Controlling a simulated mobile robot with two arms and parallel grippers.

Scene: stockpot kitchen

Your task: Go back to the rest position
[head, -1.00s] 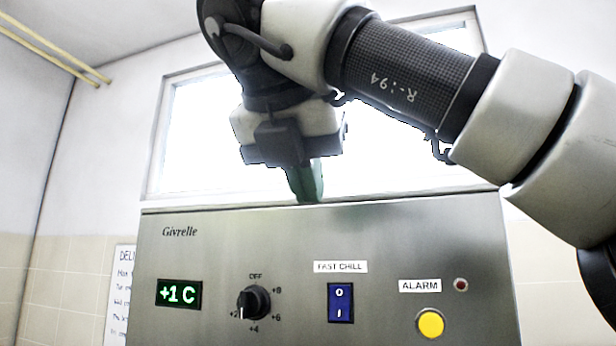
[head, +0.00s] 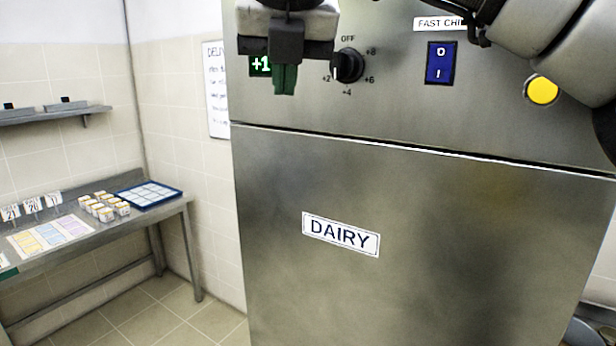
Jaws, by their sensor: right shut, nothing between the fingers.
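My right gripper (head: 285,79) hangs at the top of the head view, fingers pointing down, in front of the fridge's control panel. Its green fingers are shut with nothing between them. It partly covers the green display, of which "+1" shows. My right arm comes in from the upper right. The steel fridge (head: 420,290) has a "DAIRY" label (head: 341,235) on its closed door. On its panel are a black dial (head: 347,66), a blue switch (head: 440,63) and a yellow button (head: 542,90). My left gripper is not in view.
At the left, a steel table (head: 176,204) holds small boxes (head: 104,207), a blue tray (head: 148,194), number cards and a coloured sheet (head: 48,236). A wall shelf (head: 55,114) is above it. The floor (head: 170,318) between table and fridge is clear.

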